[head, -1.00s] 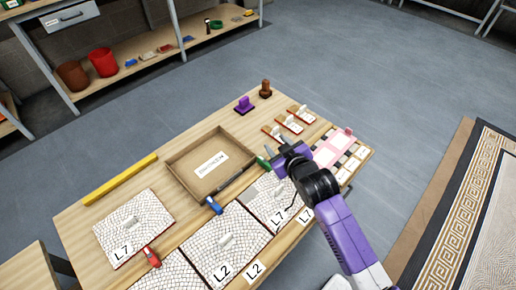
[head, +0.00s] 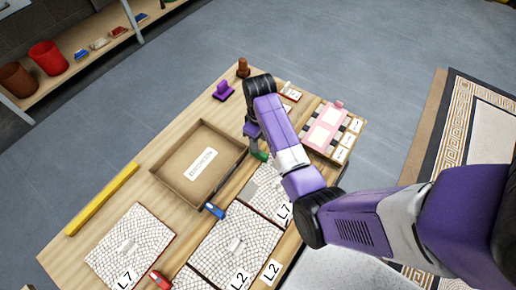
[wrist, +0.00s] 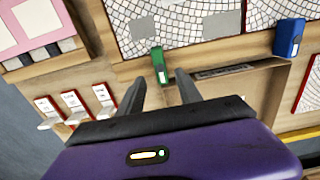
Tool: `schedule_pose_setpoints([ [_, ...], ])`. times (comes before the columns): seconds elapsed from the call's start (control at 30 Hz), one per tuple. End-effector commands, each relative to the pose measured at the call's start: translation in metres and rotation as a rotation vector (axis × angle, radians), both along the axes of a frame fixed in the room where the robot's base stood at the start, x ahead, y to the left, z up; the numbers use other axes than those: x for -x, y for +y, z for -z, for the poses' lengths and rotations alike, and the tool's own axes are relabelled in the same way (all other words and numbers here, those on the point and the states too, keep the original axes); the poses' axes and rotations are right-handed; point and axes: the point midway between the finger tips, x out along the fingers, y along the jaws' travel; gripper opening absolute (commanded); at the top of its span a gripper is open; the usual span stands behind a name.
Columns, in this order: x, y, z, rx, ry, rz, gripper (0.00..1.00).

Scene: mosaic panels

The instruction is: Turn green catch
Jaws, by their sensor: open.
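The green catch (head: 261,155) sits at the far edge of a mosaic panel (head: 268,198) marked L7, close to the brown tray (head: 182,168). In the wrist view the green catch (wrist: 158,66) stands upright in the picture, between my fingertips or just beyond them. I cannot tell whether they touch it. My gripper (wrist: 161,76) is open, with one dark finger on each side of the catch's line. In the head view my arm partly hides the gripper and its fingertips.
A blue catch (head: 216,210) and a red catch (head: 160,280) sit by other panels. A yellow bar (head: 102,199) lies at the left. Small white-handled pieces (wrist: 73,104) and a pink panel (head: 325,128) are near my gripper. Purple (head: 223,91) and brown (head: 243,68) stamp-like objects stand at the back.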

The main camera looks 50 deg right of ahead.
Motion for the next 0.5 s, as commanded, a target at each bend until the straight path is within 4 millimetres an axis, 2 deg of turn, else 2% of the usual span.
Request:
schedule_pose_setpoints([
  [0.1,0.001,0.001,0.021,-0.002,0.003,0.000,0.42],
  [0.3,0.001,0.001,0.050,-0.001,0.001,0.001,0.42],
  [0.5,0.000,0.000,0.063,0.001,-0.001,0.002,0.42],
])
